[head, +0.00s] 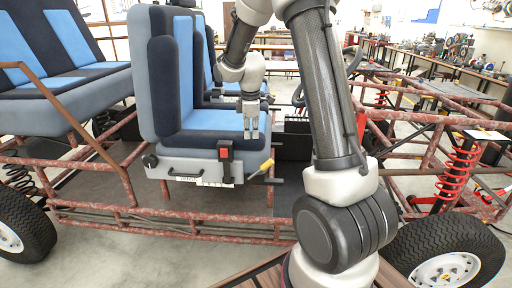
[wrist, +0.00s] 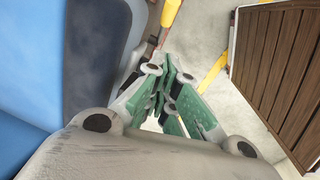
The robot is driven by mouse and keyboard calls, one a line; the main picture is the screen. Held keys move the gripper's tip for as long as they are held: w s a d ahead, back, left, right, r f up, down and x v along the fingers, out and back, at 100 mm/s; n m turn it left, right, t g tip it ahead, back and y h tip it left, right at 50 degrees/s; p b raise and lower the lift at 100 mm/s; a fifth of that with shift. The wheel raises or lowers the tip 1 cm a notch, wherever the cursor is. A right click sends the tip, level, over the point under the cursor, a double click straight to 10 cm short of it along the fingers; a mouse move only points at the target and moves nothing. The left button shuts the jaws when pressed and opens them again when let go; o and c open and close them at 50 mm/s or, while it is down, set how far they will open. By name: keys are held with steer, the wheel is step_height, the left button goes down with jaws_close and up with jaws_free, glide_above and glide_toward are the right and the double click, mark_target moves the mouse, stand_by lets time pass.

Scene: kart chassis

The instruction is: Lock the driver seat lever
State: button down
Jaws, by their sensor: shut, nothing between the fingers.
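The driver seat (head: 214,118), blue and dark navy, stands on the kart frame in the head view. A lever with a yellow handle (head: 265,167) sticks out at the front right corner of its base, angled up to the right. In the wrist view a yellow handle (wrist: 171,13) shows at the top, apparently the same lever. My gripper (head: 250,134) is shut and empty, pointing down in front of the seat cushion, above and a little left of the lever. Its green-padded fingers (wrist: 168,95) meet in the wrist view, apart from the handle.
A red buckle (head: 225,153) and a black knob (head: 150,161) sit on the seat base. Red frame tubes (head: 190,217) run below and around. A slatted wooden surface (wrist: 283,68) lies at right in the wrist view. Air right of the lever is partly blocked by my arm.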

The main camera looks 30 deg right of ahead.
glide_toward(264, 165)
steer(key=w+a+f, duration=0.3)
steer(key=a, duration=0.1)
steer(key=d+f, duration=0.1)
steer(key=s+d+f, duration=0.1)
steer(key=f, duration=0.1)
steer(key=shift+d+f, duration=0.15)
steer(key=shift+d, duration=0.25)
steer(key=shift+d, duration=0.1)
steer(key=shift+s+d+f, duration=0.45)
steer(key=shift+s+d, duration=0.1)
steer(key=shift+d, duration=0.25)
steer(key=s+d+f, duration=0.3)
steer(key=d+f, duration=0.1)
steer(key=f, duration=0.2)
steer(key=shift+w+d+f, duration=0.1)
